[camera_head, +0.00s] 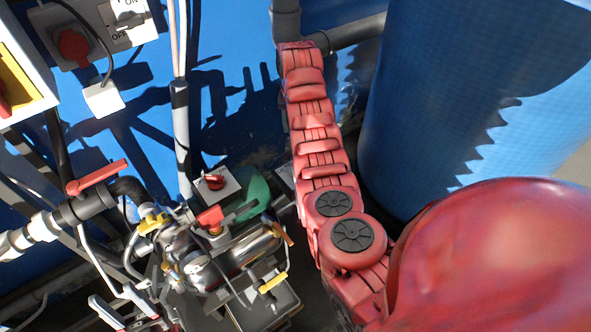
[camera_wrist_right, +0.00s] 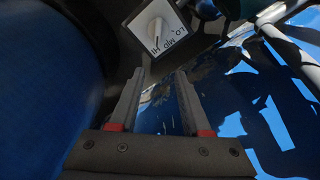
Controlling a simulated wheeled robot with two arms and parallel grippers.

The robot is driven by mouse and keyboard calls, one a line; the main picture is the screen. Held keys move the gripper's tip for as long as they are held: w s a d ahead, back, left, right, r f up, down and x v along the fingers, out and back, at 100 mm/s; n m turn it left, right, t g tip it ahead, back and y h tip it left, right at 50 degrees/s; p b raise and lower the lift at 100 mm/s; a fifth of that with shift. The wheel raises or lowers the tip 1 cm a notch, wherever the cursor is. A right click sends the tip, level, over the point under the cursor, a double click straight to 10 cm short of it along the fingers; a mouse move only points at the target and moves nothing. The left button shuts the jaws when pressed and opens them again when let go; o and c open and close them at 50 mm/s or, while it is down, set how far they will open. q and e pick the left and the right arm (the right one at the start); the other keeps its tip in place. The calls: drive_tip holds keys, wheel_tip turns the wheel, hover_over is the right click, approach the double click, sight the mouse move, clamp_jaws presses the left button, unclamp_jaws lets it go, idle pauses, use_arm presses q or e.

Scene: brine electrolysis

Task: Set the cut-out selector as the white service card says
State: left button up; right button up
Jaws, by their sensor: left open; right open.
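In the right wrist view, the cut-out selector (camera_wrist_right: 150,42) is a white square plate with a pale pointer knob (camera_wrist_right: 158,27) and LO, MID and HI marks, seen upside down. The knob's handle points toward the MID and HI side; I cannot tell exactly which mark. My right gripper (camera_wrist_right: 162,80) is open and empty, its fingers pointing toward the plate and apart from it. I see no white service card that I can read.
A red-handled valve (camera_head: 97,176), a plate with a red knob (camera_head: 215,185) and a metal cylinder with yellow clips (camera_head: 240,248) crowd the left and middle. An ON/OFF switch (camera_head: 128,20) is top left. A large blue tank (camera_head: 440,100) fills the upper right.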

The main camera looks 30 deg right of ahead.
drive_tip(key=shift+g, duration=0.4)
drive_tip(key=f+b, duration=0.1)
drive_tip(key=f, duration=0.4)
drive_tip(key=s+f+b, duration=0.1)
drive_tip(key=f, duration=0.4)
drive_tip(key=f+b, duration=0.1)
drive_tip(key=f, duration=0.4)
drive_tip(key=shift+s+a+f, duration=0.1)
drive_tip(key=shift+s+a, duration=0.15)
drive_tip(key=shift+s, duration=0.15)
drive_tip(key=shift+f, duration=0.75)
clamp_jaws()
